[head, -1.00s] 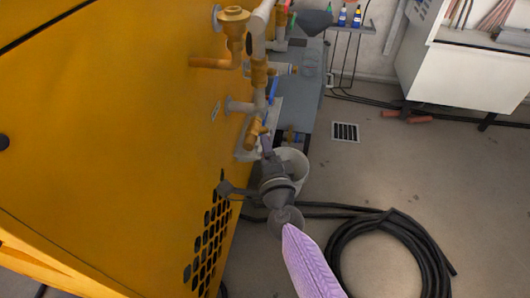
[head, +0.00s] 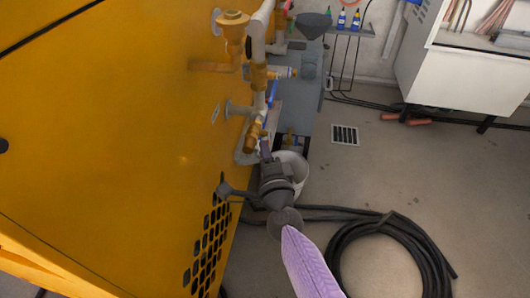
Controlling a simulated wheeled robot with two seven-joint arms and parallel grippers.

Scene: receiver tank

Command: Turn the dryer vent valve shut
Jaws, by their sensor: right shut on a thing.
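The brass valve (head: 252,134) sits at the lower end of the pipework on the side of the yellow cabinet, in the head view. A blue lever (head: 271,93) shows beside the pipe just above it. My right gripper (head: 265,150) comes up from below and is shut at the brass valve's lower right side. Its fingertips are small and partly hidden, so the exact part between them is hard to see. My left gripper is not in view.
The yellow cabinet (head: 110,130) fills the left. A white bucket (head: 298,166) stands behind my gripper. A coiled black hose (head: 340,255) lies on the floor at lower right. Other brass fittings (head: 233,20) crowd above. The floor at right is mostly clear.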

